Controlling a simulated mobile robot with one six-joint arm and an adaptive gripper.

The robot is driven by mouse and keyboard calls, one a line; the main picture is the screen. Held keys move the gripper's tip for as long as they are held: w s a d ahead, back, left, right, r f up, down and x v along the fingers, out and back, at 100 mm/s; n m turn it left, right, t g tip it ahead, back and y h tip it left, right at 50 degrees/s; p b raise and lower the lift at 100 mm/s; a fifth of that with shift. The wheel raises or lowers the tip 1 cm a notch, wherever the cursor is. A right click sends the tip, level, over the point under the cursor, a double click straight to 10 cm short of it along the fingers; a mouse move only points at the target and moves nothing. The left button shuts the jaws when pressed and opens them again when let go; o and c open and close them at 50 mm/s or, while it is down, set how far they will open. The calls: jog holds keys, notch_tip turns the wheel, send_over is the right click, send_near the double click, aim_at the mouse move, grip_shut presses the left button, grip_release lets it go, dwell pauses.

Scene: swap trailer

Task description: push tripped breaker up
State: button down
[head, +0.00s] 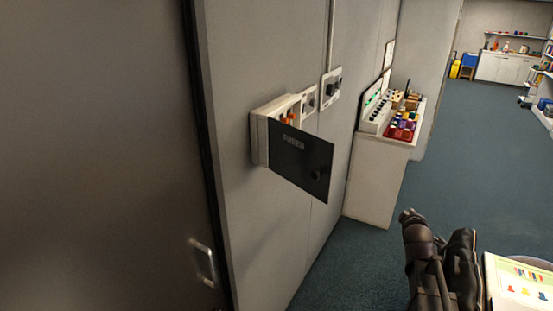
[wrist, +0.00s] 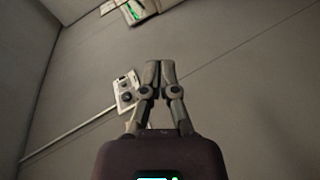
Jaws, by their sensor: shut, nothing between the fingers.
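A white breaker box (head: 262,140) is fixed to the grey wall in the head view. Its dark door (head: 305,165), marked with the word FUSES, stands open and hides much of the inside. A few orange breaker levers (head: 289,119) show above the door's top edge; which of them is tripped is too small to tell. My gripper (wrist: 158,64) is shut and empty in the wrist view, apart from the box. The box is not clearly seen in the wrist view.
A switch plate with dark knobs (head: 331,82) is on the wall beyond the box; a similar plate (wrist: 126,91) lies left of my fingers in the wrist view. A cluttered white counter (head: 375,185) stands farther back. The blue floor at right is largely clear.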

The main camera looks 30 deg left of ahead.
jog(key=a+r+n+t+y+b, duration=0.2)
jog(key=a+r+n+y, duration=0.25)
jog(key=a+n, duration=0.4)
jog(key=a+r+n+t+y+b, duration=0.25)
jog(key=a+n+y, duration=0.3)
jog(key=a, duration=0.55)
jog(key=s+a+r+n+g+y+b, duration=0.1)
jog(key=s+a+n+g+y+b, duration=0.1)
jog(key=s+a+n+g+y, duration=0.5)
jog(key=s+a+r+n+g+y+b, duration=0.1)
jog(key=s+a+n+g+y, duration=0.5)
jog(key=n+g, duration=0.6)
jog(key=a+n+y+b, duration=0.1)
jog(key=a+n+y, duration=0.1)
jog(key=n, duration=0.3)
jog(key=shift+s+a+r+n+b, duration=0.3)
jog(key=shift+s+a, duration=0.05)
jog(key=shift+a, duration=0.05)
jog(key=shift+a+r+t, duration=0.1)
jog(key=shift+r+t, duration=0.1)
jog(key=shift+t, duration=0.05)
jog(key=shift+p+x, duration=3.55)
jog(key=shift+x, duration=1.2)
